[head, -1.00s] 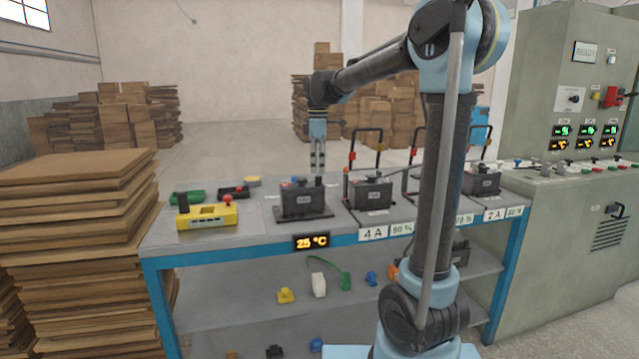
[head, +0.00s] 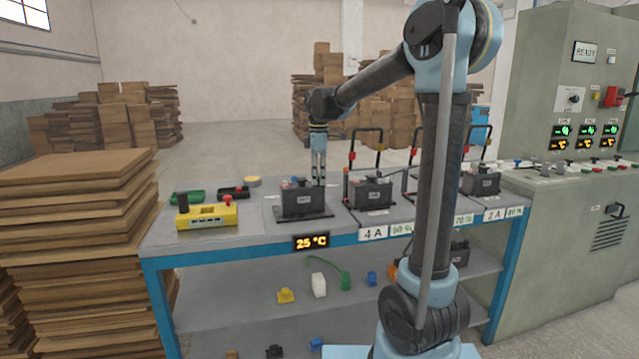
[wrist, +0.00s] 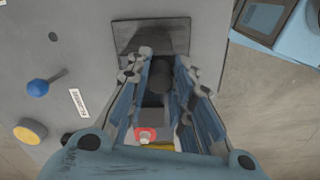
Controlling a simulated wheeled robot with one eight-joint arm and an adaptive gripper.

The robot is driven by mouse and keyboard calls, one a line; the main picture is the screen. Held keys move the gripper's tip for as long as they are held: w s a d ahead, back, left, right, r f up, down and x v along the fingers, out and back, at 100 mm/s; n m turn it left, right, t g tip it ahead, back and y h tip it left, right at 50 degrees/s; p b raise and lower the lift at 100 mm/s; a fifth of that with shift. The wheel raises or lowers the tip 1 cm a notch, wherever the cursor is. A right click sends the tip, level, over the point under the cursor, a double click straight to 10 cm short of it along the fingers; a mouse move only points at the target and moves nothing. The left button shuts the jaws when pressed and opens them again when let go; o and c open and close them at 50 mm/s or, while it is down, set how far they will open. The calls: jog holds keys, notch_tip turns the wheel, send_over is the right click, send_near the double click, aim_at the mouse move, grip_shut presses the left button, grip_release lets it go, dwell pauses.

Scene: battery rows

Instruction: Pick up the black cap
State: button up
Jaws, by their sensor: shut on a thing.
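The black cap (wrist: 160,76) is a dark round knob on top of the leftmost battery (head: 303,202), at that battery's right side in the head view. My gripper (head: 319,183) points straight down over it, its fingers at the cap. In the wrist view my gripper (wrist: 163,62) has a finger on each side of the cap and is shut on it. The fingers partly hide the cap and the battery. The cap appears to be still at the battery's top. A red cap (wrist: 146,134) on the same battery lies nearer the wrist.
More batteries (head: 371,193) with upright frames stand to the right on the bench. A yellow device (head: 208,216) stands at left. A control cabinet (head: 540,120) stands far right.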

notch_tip(320, 180, up, 10)
dwell(0.7)
jog(key=shift+o, duration=0.4)
grip_shut()
jog(key=shift+r, duration=0.75)
notch_tip(320, 180, up, 4)
send_over(319, 176)
jog(key=shift+w+r, duration=0.1)
jog(key=shift+r, duration=0.05)
dwell(1.1)
jog(key=shift+r, duration=0.2)
